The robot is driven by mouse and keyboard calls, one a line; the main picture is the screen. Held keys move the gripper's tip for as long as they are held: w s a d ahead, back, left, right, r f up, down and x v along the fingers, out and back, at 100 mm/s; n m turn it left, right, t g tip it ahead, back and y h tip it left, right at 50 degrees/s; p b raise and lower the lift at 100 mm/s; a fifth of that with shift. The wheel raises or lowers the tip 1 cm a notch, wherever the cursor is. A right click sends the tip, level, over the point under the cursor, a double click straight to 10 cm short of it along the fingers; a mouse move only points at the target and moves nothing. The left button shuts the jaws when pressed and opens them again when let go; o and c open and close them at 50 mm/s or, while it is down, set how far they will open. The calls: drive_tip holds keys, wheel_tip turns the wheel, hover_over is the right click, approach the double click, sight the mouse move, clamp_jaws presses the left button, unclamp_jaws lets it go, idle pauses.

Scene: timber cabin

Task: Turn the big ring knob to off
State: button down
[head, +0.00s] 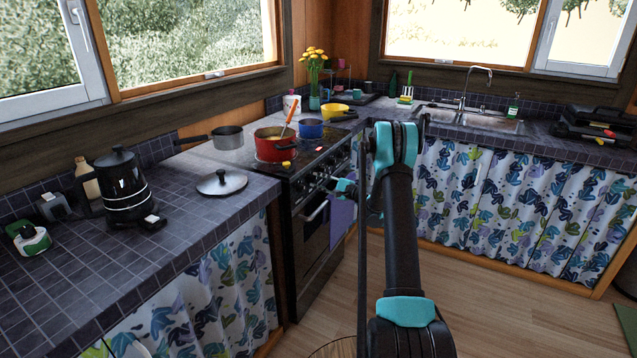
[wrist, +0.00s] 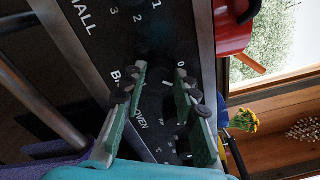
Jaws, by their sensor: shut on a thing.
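The stove (head: 318,228) stands in the counter run, with a row of dark knobs along its front panel. In the wrist view the black control panel (wrist: 95,45) is turned sideways, with white lettering and numbers. My gripper (wrist: 160,92) has its two green-padded fingers on either side of a dark knob (wrist: 153,104), beside a partly covered label starting with "B" and near a "0". The fingers are shut on this knob. Its pointer is too dark to read. In the head view my gripper (head: 343,187) is at the stove front, and the held knob is hidden.
A purple towel (head: 341,217) hangs at the oven front, close below my gripper.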

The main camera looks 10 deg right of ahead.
drive_tip(key=n, duration=0.4)
drive_tip(key=shift+f, duration=0.15)
drive_tip(key=shift+n, duration=2)
drive_tip(key=c, duration=1.2)
unclamp_jaws()
drive_tip(key=shift+o, duration=0.2)
drive_tip(key=shift+d, duration=0.1)
drive_tip(key=v, duration=1.2)
drive_tip(key=shift+f, duration=0.3)
